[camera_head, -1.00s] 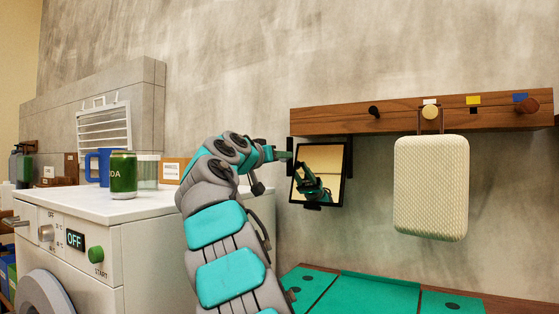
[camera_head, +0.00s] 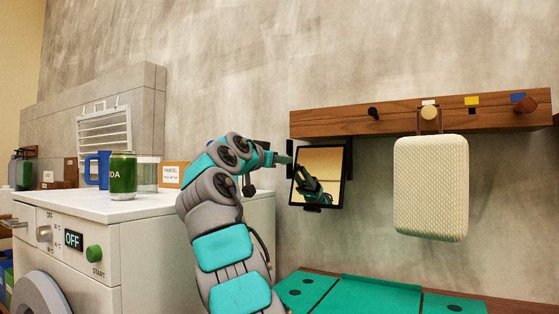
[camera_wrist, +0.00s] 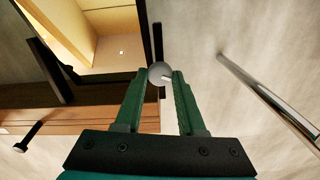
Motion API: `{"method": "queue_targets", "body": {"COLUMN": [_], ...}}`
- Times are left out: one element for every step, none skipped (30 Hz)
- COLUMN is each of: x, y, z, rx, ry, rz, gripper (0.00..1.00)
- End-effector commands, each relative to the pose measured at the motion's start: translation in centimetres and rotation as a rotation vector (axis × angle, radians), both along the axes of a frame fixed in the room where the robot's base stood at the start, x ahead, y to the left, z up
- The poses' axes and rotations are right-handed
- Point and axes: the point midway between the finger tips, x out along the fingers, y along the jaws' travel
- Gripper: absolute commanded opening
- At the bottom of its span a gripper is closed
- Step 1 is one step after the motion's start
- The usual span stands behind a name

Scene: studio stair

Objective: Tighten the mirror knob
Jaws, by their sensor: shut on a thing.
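The mirror (camera_head: 322,163) is a square glass in a black frame, hanging a little tilted on the wall below the left end of the wooden rail. Its glass shows a reflection of my arm. My gripper (camera_head: 284,159) is at the mirror's left edge. In the wrist view the mirror (camera_wrist: 98,22) fills the upper left. A round grey knob (camera_wrist: 159,72) sits beside its dark frame, between the tips of my green fingers. My gripper (camera_wrist: 161,76) is shut on this knob. The knob is too small to make out in the head view.
The wooden rail (camera_head: 400,118) has pegs, one holding a cream case (camera_head: 431,187) right of the mirror. A washing machine (camera_head: 165,225) stands left, with a green can (camera_head: 123,176) on top. A teal surface (camera_head: 375,295) lies below. A metal rod (camera_wrist: 265,98) runs at right in the wrist view.

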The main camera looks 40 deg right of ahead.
Motion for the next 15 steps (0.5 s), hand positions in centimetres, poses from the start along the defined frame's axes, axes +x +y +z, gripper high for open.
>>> {"method": "queue_targets", "body": {"x": [0.06,0.07,0.07,0.06,0.06,0.04,0.04,0.03,0.03,0.02,0.02,0.01,0.0,0.0,-0.01], "y": [0.15,0.15,0.14,0.13,0.12,0.1,0.09,0.08,0.07,0.06,0.05,0.04,0.03,0.03,0.03], "z": [0.1,0.1,0.09,0.09,0.09,0.06,0.06,0.05,0.05,0.05,0.04,0.02,0.02,0.02,0.02], "rx": [-0.002,-0.002,-0.001,-0.001,-0.001,-0.001,-0.001,-0.001,-0.001,-0.001,0.0,0.0,0.0,0.0,0.0], "ry": [-0.001,-0.001,-0.001,-0.001,-0.001,-0.001,-0.001,-0.001,0.0,0.0,0.0,0.0,0.0,0.0,0.0], "rz": [0.003,0.003,0.003,0.003,0.003,0.002,0.002,0.002,0.001,0.001,0.001,0.001,0.001,0.001,0.001], "gripper": [0.0,0.4,0.44,0.48,0.51,0.55,0.59,0.62,0.67,0.69,0.69,0.69,0.69,0.69,0.69]}}
